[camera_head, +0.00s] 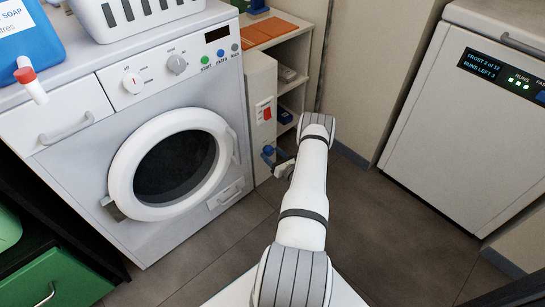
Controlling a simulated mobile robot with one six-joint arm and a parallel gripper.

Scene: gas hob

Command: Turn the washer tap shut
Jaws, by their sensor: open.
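The washer tap (268,151) shows as a small blue handle low on the white panel to the right of the washing machine. My arm reaches forward from the bottom of the view and bends left at its wrist. My gripper (279,166) is at the tap, with its jaws open. It partly hides the tap, and I cannot tell whether the jaws touch the handle or stand around it. The handle's exact angle is too small to read.
The washing machine (222,104) stands left of the tap, its round door (120,165) shut. A red switch (266,113) sits on the panel above the tap. Open shelves (292,84) stand behind. A white freezer (480,125) is at the right. Floor (390,245) between is clear.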

